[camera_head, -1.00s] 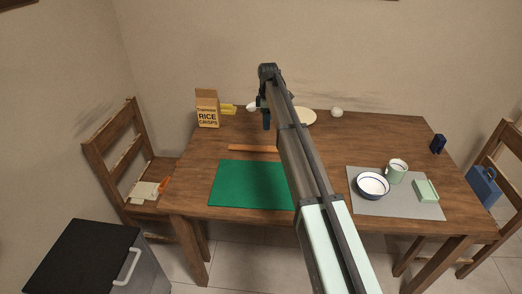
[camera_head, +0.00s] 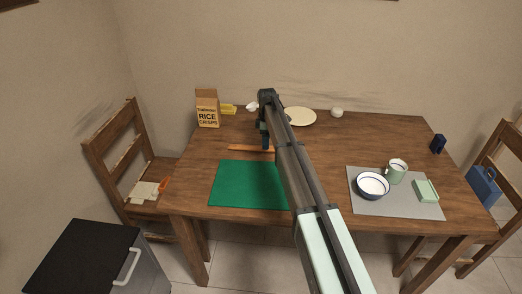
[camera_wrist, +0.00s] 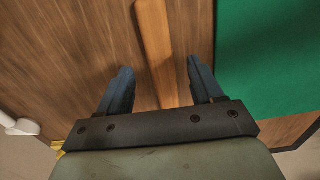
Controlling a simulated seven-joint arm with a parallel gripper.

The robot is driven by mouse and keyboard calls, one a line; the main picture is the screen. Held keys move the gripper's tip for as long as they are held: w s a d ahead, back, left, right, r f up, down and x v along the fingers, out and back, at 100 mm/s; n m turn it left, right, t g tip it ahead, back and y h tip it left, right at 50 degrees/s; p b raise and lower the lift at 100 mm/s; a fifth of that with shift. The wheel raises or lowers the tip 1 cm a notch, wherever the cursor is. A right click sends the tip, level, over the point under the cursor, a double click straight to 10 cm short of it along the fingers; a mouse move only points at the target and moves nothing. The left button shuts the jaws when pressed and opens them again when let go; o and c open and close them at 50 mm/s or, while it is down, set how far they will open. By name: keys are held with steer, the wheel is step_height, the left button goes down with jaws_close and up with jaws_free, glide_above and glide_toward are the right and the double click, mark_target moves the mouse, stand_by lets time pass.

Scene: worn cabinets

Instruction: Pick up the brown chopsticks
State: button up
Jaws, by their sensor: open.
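The brown chopsticks (camera_head: 240,147) lie as a narrow orange-brown strip on the wooden table, just behind the green mat. My gripper (camera_head: 265,143) is at the right part of the strip, and the arm hides what lies beyond it. In the wrist view my gripper (camera_wrist: 160,68) is open and empty, with one blue finger on each side of the chopsticks (camera_wrist: 156,45). They run lengthwise between the fingers. I cannot tell how high the fingertips are above the table.
The green mat (camera_head: 240,187) lies close beside the gripper. A cereal box (camera_head: 208,110), yellow item (camera_head: 228,108), white object (camera_head: 252,106), cream plate (camera_head: 302,117) and white round object (camera_head: 337,112) stand along the back. A grey mat (camera_head: 395,208) holds a bowl (camera_head: 372,186), mug (camera_head: 397,171) and green dish (camera_head: 426,190).

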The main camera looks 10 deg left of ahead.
mark_target(254, 148)
step_height(254, 148, down, 4)
steer(key=shift+a+r, duration=0.1)
steer(key=shift+r, duration=0.1)
steer(key=c, duration=1.1)
steer(key=shift+c, duration=0.2)
steer(key=shift+r, duration=0.1)
